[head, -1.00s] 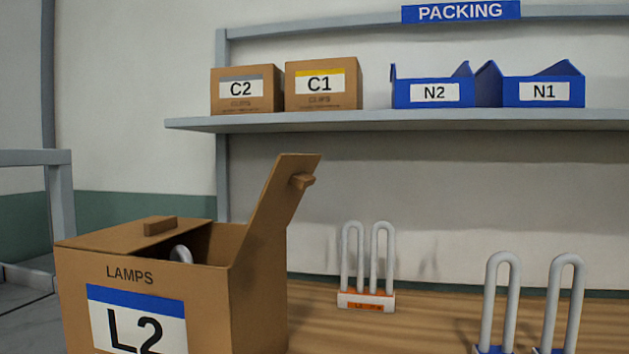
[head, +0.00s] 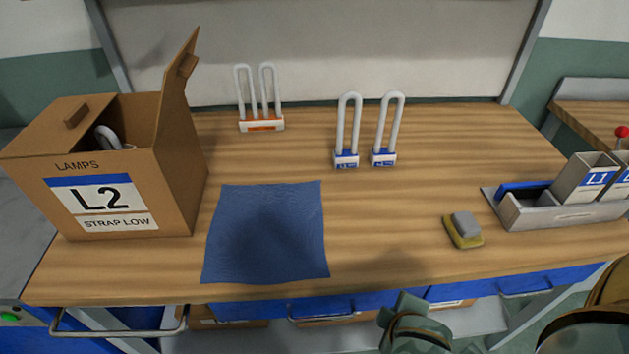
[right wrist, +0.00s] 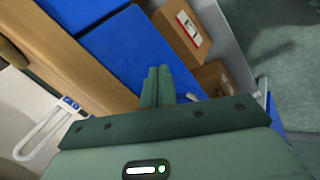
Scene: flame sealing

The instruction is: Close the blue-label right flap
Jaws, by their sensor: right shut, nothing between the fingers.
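The cardboard lamps box (head: 180,190) with the blue-topped L2 label (head: 103,205) stands at the left of the table in the head view. Its left flap (head: 45,125) lies about flat over the left of the opening. Its right flap (head: 176,95) stands up, tilted outward, with a small tab near its top. A pale curved lamp part (head: 107,137) shows inside. My right gripper (head: 400,304) is low at the table's front edge, far from the box. It is shut and empty; its fingers also show together in the right wrist view (right wrist: 158,84). My left gripper is out of view.
A blue cloth (head: 265,235) lies right of the box. An orange-based lamp (head: 261,124) and two blue-based lamps (head: 346,160) (head: 383,158) stand behind. A sponge-like block (head: 464,230) and a grey tray (head: 540,216) are at the right. The table's front middle is clear.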

